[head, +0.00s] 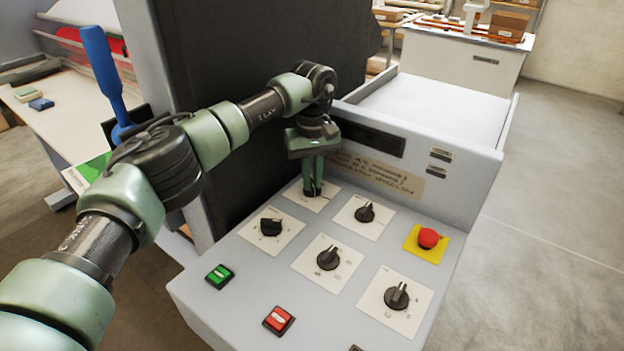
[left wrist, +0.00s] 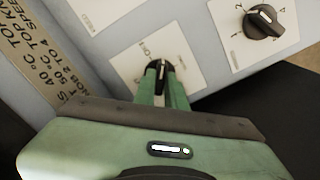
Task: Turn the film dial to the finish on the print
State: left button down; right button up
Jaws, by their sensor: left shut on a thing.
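My left gripper (head: 313,188) points down at the back-left dial of the grey control panel (head: 210,290). Its green fingers are shut on this dark dial (left wrist: 160,70), one on each side, in the left wrist view. The dial sits on a white plate (left wrist: 176,42) whose small print I cannot read fully, so I cannot tell its setting. The fingers hide most of the dial in the head view. A sheet with a green area (head: 88,172) lies on the table at the left; I cannot read any finish on it. My right gripper is not in view.
Several other black dials stand close by, among them one at the left (head: 270,227) and one at the right (head: 365,212). A red stop button (head: 428,238), a green button (head: 219,274) and a red button (head: 279,320) are also on the panel.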

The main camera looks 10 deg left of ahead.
pick_arm(q)
jog(key=m, duration=0.4)
jog(key=shift+m, duration=0.4)
jog(key=m, duration=0.5)
jog(key=shift+m, duration=0.3)
jog(key=c, duration=1.5)
grip_release()
jog(key=shift+o, duration=0.2)
jog(key=shift+r, duration=0.1)
